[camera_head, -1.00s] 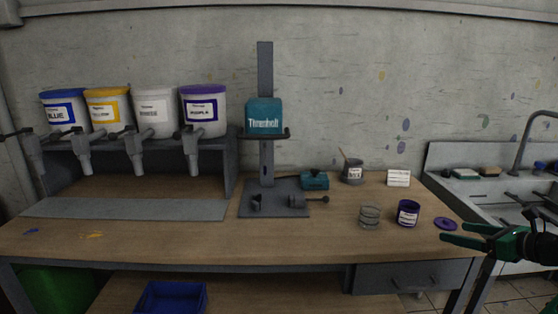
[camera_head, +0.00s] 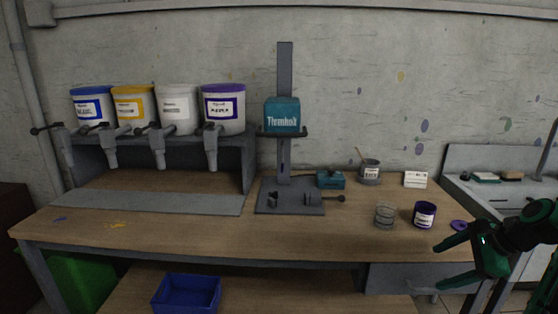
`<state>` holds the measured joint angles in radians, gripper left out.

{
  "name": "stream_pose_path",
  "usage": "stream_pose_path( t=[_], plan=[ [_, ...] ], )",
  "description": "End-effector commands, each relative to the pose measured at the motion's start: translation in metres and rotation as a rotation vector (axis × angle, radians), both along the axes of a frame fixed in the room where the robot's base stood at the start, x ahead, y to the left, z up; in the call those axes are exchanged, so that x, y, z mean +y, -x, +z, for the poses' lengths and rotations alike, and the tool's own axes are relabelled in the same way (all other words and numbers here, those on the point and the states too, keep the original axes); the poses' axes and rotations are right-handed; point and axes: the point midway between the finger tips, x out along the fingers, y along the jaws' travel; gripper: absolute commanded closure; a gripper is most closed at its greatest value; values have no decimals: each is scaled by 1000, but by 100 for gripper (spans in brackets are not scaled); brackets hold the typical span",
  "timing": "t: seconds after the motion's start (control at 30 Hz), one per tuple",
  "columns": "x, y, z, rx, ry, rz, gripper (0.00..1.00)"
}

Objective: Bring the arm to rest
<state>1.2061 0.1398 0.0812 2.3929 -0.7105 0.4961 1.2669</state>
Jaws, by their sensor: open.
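My gripper (camera_head: 447,262) is open and empty at the lower right of the head view, with its green fingers pointing left. It appears in front of the right end of the wooden workbench (camera_head: 340,240). My dark and green arm comes in from the right edge. A purple cup (camera_head: 424,214) with a white label stands on the bench up and left of the gripper. A purple lid (camera_head: 459,226) lies on the bench just above the gripper in the picture, partly hidden by the arm. I see nothing between the fingers.
A clear ringed container (camera_head: 384,215) stands left of the purple cup. A teal press (camera_head: 282,117) stands mid-bench. Several paint buckets (camera_head: 223,108) sit on a rack at left. A sink counter (camera_head: 480,165) is at right. A blue bin (camera_head: 186,294) sits below the bench.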

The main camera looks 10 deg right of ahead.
Motion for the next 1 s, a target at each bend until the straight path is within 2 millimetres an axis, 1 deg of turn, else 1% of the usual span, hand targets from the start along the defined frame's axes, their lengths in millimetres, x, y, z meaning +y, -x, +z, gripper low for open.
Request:
stream_pose_path(
  t=[0.03, 0.1, 0.27, 0.4, 0.6, 0.8, 1.0],
  plan=[
    [13, 4, 2, 27, 59, 82, 27],
    [25, 13, 3, 63, 133, 190, 27],
    [50, 37, 10, 135, 283, 434, 27],
    [69, 61, 20, 184, 393, 641, 27],
    [91, 99, 36, 232, 510, 923, 27],
    [109, 138, 51, 249, 581, 1186, 27],
    [118, 165, 59, 245, 605, 1357, 27]
  ],
)
